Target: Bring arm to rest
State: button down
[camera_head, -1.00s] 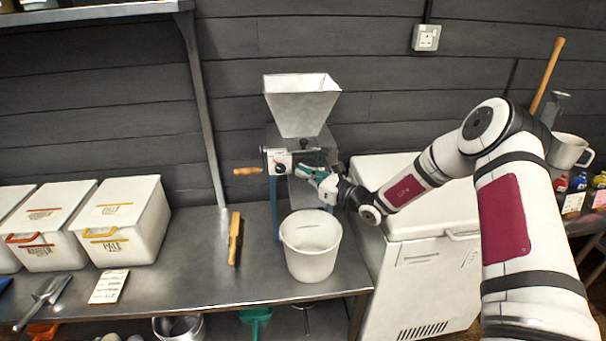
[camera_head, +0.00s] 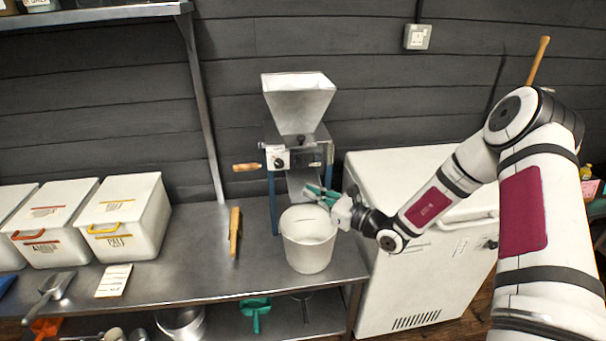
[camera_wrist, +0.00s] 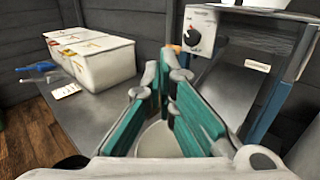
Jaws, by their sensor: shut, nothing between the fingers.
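My gripper (camera_head: 318,193), with green finger pads, is at the end of my white arm, in front of the grain mill and just above the right rim of the white bucket. In the wrist view my gripper (camera_wrist: 163,75) has its fingers close together at the tips, with nothing seen between them. The white bucket (camera_head: 308,243) stands upright on the steel bench below the mill. In the wrist view part of the bucket (camera_wrist: 158,140) shows behind the fingers. I cannot tell whether the gripper touches the rim.
The grain mill (camera_head: 298,110), with a dial and wooden-handled crank, stands at the bench's back. A white chest (camera_head: 390,290) stands right of the bench. Lidded bins (camera_head: 125,215), a metal scoop (camera_head: 50,290), a card (camera_head: 113,281) and a wooden brush (camera_head: 234,230) lie left. The bench front (camera_head: 200,270) is clear.

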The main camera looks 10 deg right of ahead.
jog(key=s+a+r+n+g+p, duration=0.1)
jog(key=s+a+r+n+g, duration=0.45)
jog(key=s+r+n, duration=0.35)
jog(key=s+a+r+n+g+p, duration=0.1)
jog(key=s+a+r+n+g, duration=0.3)
jog(key=s+r+n+g, duration=0.55)
jog(key=s+d+r+n+t+h, duration=0.2)
jog(key=s+d+n+h, duration=0.1)
jog(key=s, duration=0.5)
jog(key=s+d+r+n+t+h+p, duration=0.1)
jog(key=s+d+r+n+h, duration=0.1)
jog(key=s+d+h, duration=0.3)
jog(key=s+d+r+n+t+h, duration=0.2)
jog(key=s+d+n+h, duration=0.2)
jog(key=s+d, duration=0.3)
jog(key=s, duration=0.4)
jog(key=shift+d+t+p, duration=0.3)
jog(key=shift+d+p, duration=0.05)
